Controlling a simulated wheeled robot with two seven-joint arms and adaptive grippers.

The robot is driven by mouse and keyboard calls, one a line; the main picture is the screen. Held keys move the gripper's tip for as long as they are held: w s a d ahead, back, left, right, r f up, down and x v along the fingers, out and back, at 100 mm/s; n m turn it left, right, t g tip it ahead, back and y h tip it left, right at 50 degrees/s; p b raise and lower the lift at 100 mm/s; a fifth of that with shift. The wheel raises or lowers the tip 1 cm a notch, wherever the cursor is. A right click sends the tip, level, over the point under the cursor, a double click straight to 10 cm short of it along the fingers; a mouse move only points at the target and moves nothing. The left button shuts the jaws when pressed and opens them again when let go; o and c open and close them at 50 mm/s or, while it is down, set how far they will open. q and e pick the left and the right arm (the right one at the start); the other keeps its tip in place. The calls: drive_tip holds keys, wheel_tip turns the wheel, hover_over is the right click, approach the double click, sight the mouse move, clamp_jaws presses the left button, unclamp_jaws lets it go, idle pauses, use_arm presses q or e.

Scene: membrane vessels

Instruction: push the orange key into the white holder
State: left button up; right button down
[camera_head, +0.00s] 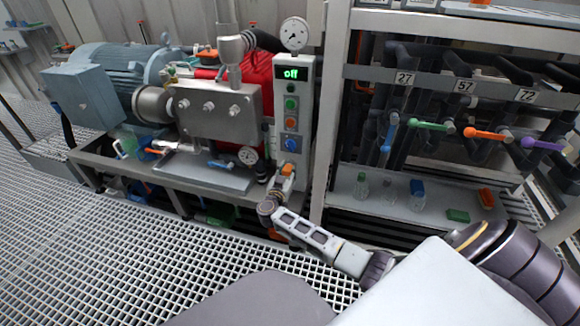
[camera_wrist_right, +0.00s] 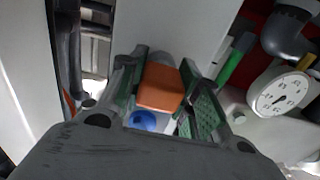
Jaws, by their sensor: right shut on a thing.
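The orange key (camera_wrist_right: 160,88) is between the two green-padded fingers of my right gripper (camera_wrist_right: 158,98), which is shut on it. In the head view the right gripper (camera_head: 285,182) reaches the lower front of the pale control panel (camera_head: 307,120), with a bit of the orange key (camera_head: 288,168) showing at its tip. A light grey rounded part (camera_wrist_right: 162,59) shows just behind the key in the wrist view; I cannot tell whether it is the white holder or whether the key touches it. My left gripper is not in view.
A blue knob (camera_head: 290,144) sits on the panel just above the gripper, below a lit green display (camera_head: 291,73). A frame post (camera_head: 330,120) stands close on the right. Shelf with small bottles (camera_head: 417,195) lies further right.

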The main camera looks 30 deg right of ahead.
sight(286, 175)
drive_tip(key=shift+s+a, duration=0.15)
drive_tip(key=shift+s+a+p, duration=0.2)
drive_tip(key=shift+a+p, duration=0.05)
drive_tip(key=shift+p, duration=0.25)
drive_tip(key=shift+p+v, duration=2.05)
drive_tip(key=shift+v, duration=0.45)
